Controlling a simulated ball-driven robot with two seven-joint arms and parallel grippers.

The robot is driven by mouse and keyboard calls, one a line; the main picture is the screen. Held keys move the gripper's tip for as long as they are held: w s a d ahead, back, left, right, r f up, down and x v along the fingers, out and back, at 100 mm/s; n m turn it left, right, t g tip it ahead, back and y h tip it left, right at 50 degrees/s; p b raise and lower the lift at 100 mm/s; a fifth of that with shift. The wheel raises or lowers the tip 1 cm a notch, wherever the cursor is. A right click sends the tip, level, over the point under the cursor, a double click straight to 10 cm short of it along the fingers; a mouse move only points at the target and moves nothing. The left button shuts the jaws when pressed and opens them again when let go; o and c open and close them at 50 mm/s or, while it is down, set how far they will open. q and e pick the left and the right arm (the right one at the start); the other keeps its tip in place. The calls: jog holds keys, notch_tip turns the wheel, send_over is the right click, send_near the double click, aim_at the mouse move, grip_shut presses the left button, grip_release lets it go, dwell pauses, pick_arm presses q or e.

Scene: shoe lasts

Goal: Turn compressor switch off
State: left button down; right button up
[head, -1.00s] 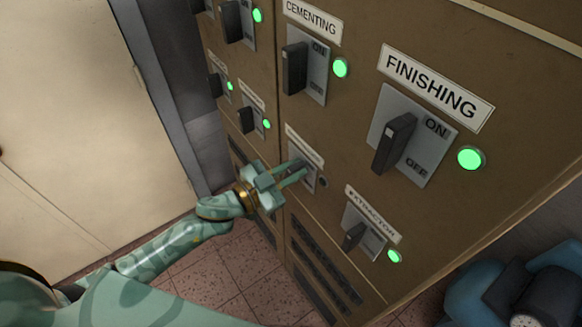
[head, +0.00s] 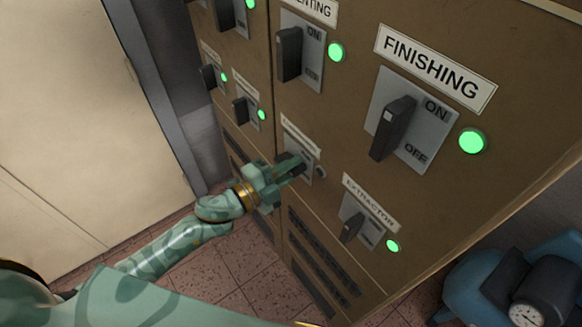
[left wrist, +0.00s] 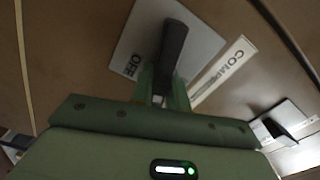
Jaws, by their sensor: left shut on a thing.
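The compressor switch is a dark lever (left wrist: 174,48) on a grey plate (left wrist: 205,42) in the left wrist view. The plate reads OFF at its left end, and a label starting "COMP" (left wrist: 228,66) lies beside it. In the head view this plate (head: 318,166) is low on the brown cabinet, and my gripper mostly covers its lever. The small lamp (head: 321,172) beside it is dark. My left gripper (head: 300,166) is shut on the lever; its green fingers also show in the left wrist view (left wrist: 163,92). My right gripper is not in view.
The finishing switch (head: 392,128), extractor switch (head: 352,228) and cementing switch (head: 289,54) are close by, each with a green lit lamp. A pale door (head: 80,120) stands at left. A blue machine with a gauge (head: 528,290) is at bottom right. Tiled floor shows below.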

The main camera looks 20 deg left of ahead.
pick_arm(q)
jog(key=shift+f+m+b, duration=0.2)
jog(key=shift+m+b, duration=0.1)
jog(key=shift+m, duration=0.6)
jog(key=shift+f+m+b, duration=0.2)
jog(key=shift+m+b, duration=0.1)
jog(key=shift+m, duration=0.6)
jog(key=c, duration=1.4)
grip_release()
jog(key=shift+o, duration=0.2)
jog(key=shift+s, duration=0.1)
jog(key=b+v, duration=0.2)
jog(key=v, duration=1.4)
jog(key=shift+b, duration=0.4)
jog(key=shift+a, duration=0.1)
